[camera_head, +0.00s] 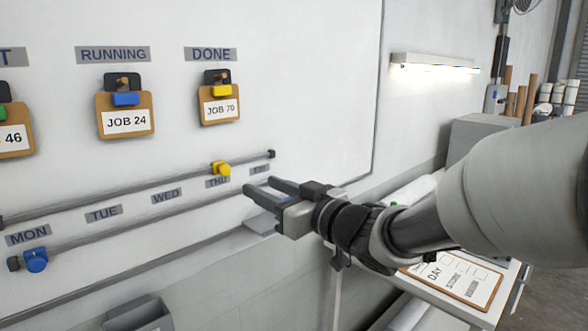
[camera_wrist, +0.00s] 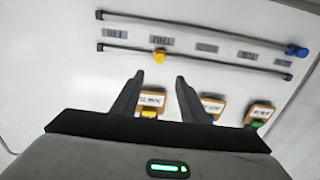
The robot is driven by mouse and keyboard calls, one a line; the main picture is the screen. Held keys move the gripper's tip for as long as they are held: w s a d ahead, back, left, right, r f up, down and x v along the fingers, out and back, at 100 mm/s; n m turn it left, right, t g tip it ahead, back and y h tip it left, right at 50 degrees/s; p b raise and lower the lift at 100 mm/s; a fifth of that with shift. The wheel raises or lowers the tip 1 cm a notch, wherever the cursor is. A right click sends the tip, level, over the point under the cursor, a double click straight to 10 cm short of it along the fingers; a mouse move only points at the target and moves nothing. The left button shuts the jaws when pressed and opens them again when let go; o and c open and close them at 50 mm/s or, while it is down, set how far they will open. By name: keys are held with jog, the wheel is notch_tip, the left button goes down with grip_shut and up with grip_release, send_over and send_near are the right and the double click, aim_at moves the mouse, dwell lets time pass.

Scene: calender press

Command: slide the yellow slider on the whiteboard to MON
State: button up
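The yellow slider (camera_head: 221,168) sits on the upper rail (camera_head: 130,188) of the whiteboard (camera_head: 300,90), just above the THU label (camera_head: 217,182). The MON label (camera_head: 28,235) is at the far left, between the two rails. My gripper (camera_head: 266,189) is to the right of and slightly below the yellow slider, apart from it, near the last label. In the wrist view, where the board appears upside down, the yellow slider (camera_wrist: 159,57) shows beyond my two spread fingers (camera_wrist: 155,82). The fingers are open and nothing is between them.
A blue slider (camera_head: 36,260) sits on the lower rail below MON. Job cards hang above the rails, including JOB 24 (camera_head: 126,121) and JOB 70 (camera_head: 220,109). A grey bin (camera_head: 140,314) is below the board. A table with a clipboard (camera_head: 455,275) stands at right.

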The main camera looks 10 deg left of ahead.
aim_at(226, 170)
jog(key=x, duration=1.6)
jog(key=shift+w, duration=0.1)
jog(key=shift+a, duration=0.1)
grip_shut()
